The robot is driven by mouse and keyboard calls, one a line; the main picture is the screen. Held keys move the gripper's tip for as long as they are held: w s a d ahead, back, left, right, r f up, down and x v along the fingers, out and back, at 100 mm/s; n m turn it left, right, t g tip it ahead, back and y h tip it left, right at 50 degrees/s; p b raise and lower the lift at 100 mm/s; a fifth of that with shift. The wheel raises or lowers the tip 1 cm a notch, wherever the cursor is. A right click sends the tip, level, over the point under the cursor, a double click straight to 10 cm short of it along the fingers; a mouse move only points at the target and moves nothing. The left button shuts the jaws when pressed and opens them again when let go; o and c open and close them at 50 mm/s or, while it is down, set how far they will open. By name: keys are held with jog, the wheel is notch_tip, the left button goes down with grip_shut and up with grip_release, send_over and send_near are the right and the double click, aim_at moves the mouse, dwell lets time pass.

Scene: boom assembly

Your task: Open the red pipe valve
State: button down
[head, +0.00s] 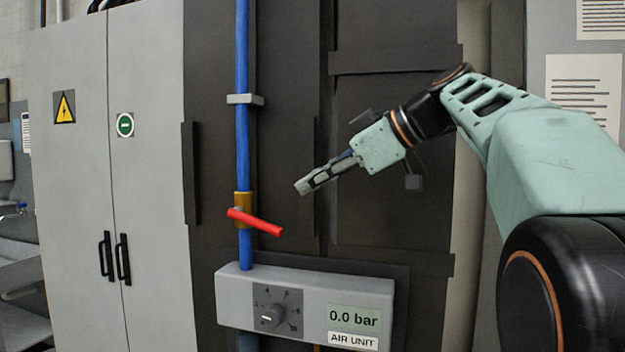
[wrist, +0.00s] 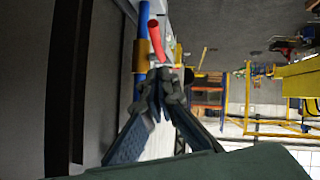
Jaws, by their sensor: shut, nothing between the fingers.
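The red valve handle (head: 256,222) sits on a brass valve body (head: 243,202) on the vertical blue pipe (head: 243,130). It lies across the pipe, pointing right and slightly down. My gripper (head: 301,187) is up and to the right of the handle, apart from it, with its fingers shut and empty. In the wrist view, my gripper's fingertips (wrist: 160,88) are together, and the red handle (wrist: 155,38) and brass valve body (wrist: 142,55) show beyond them. The lower part of the valve is hidden behind the fingers there.
A grey air unit (head: 305,305) with a dial (head: 274,311) and a "0.0 bar" display (head: 353,318) juts out below the valve. A pipe clamp (head: 245,99) is higher up. Grey cabinets (head: 150,190) stand at left. The space between gripper and handle looks clear.

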aim_at(270, 224)
jog(key=x, duration=0.2)
jog(key=f+x, duration=0.1)
jog(key=x, duration=0.2)
jog(key=d+p+x, duration=0.1)
jog(key=x, duration=0.2)
jog(key=shift+w+a+f, duration=0.1)
jog(key=shift+f, duration=0.35)
jog(key=shift+w+f, duration=0.2)
jog(key=shift+f, duration=0.25)
jog(key=shift+f, duration=0.15)
